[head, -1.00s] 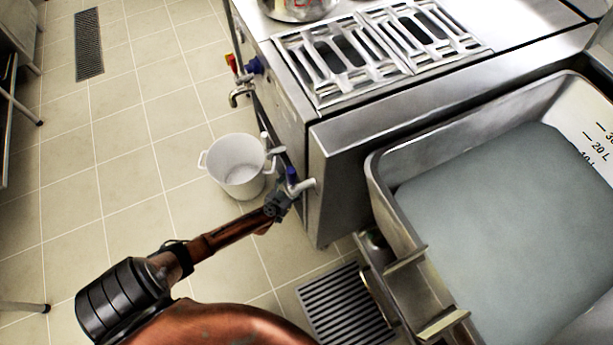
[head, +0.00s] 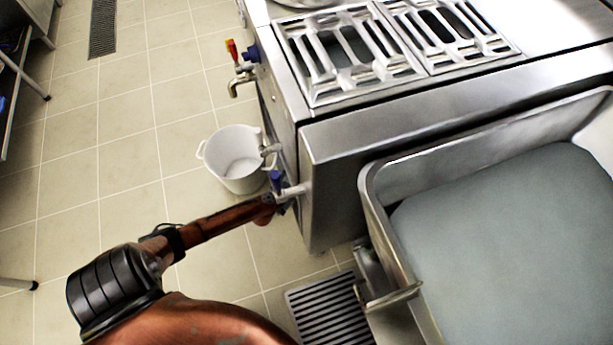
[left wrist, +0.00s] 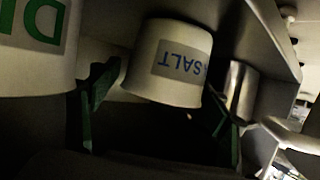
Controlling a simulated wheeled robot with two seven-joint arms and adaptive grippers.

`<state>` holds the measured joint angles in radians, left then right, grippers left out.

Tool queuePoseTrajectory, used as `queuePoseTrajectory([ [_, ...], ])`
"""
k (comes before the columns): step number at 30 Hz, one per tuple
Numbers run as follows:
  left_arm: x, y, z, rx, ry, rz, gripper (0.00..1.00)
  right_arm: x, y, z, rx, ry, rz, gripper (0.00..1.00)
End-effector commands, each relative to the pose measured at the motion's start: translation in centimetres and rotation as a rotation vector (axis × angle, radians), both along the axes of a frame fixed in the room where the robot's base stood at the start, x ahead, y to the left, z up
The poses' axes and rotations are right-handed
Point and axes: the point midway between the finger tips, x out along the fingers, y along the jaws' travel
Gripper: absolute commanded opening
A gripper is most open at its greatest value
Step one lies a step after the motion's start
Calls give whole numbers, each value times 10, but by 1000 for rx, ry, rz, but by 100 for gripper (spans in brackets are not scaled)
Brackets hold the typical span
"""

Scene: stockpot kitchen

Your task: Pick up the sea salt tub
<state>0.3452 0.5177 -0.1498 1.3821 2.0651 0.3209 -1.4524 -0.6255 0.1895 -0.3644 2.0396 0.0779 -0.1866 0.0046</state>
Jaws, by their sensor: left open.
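In the left wrist view a white tub (left wrist: 165,85) with a grey label and blue letters, SALT, shows close ahead; the letters appear upside down in this view. My left gripper (left wrist: 163,88) is open, with one dark green finger on each side of the tub. I cannot tell whether the fingers touch it. In the head view my left arm reaches to the side of the steel cooking unit (head: 330,180), and the hand at its end is hidden there. The salt tub does not show in the head view. My right gripper is out of view.
A white tub with green letters (left wrist: 35,60) stands close to the left in the wrist view; a metal container (left wrist: 240,88) is at right, under a shelf edge. The head view shows a white bucket (head: 238,160), taps and a steel basin (head: 375,190).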

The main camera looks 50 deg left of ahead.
Motion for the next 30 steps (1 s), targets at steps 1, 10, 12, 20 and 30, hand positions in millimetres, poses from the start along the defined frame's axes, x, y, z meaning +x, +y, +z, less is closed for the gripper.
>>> queuePoseTrajectory([
  [1, -1, 1, 0, 1, 0, 2, 71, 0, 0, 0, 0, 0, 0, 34],
  [10, -1, 2, 0, 1, 0, 3, 54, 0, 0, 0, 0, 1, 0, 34],
  [12, -1, 2, 0, 1, 0, 2, 49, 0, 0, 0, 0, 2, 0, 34],
  [20, 1, 0, 1, 0, -1, 0, 32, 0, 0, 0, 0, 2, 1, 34],
  [30, 1, 0, 3, 0, -2, 0, 32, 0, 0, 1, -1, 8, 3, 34],
])
